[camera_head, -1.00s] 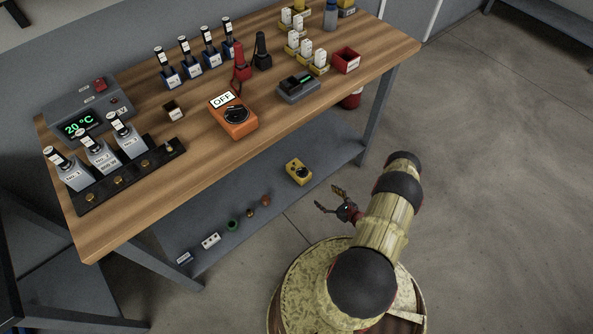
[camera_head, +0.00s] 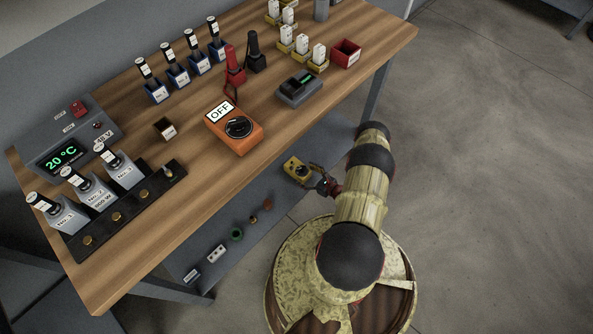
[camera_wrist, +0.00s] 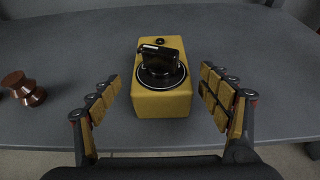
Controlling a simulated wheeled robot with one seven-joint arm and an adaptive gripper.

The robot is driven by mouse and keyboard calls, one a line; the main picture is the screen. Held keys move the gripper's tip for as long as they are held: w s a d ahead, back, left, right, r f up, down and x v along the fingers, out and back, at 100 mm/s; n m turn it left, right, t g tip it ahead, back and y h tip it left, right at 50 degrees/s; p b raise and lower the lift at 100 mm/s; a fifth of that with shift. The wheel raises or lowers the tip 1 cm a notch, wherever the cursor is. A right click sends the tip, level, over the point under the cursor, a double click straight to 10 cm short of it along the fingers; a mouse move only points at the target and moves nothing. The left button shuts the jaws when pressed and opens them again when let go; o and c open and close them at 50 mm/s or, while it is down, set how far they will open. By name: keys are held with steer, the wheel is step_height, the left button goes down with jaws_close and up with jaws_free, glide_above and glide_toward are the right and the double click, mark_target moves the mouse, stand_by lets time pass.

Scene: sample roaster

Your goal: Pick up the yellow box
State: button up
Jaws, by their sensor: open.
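The yellow box (camera_head: 294,167) has a black dial on top and sits on the grey lower shelf under the wooden table. In the wrist view the yellow box (camera_wrist: 162,98) lies straight ahead, between and just beyond the two fingers. My gripper (camera_head: 317,178) is at the front edge of the lower shelf, close to the box. In the wrist view my gripper (camera_wrist: 162,103) is open, with one finger to the left and one to the right of the box, and a gap shows on both sides.
The wooden tabletop (camera_head: 190,190) overhangs the shelf and carries an orange meter (camera_head: 234,128) and other devices. Floor at right is clear.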

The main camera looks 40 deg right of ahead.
steer(key=x, duration=0.1)
steer(key=b+x, duration=0.1)
steer(key=x, duration=0.1)
steer(key=b+x, duration=0.1)
steer(key=x, duration=0.1)
steer(key=shift+w+d+r, duration=0.1)
steer(key=shift+r, duration=0.15)
steer(key=c, duration=1.7)
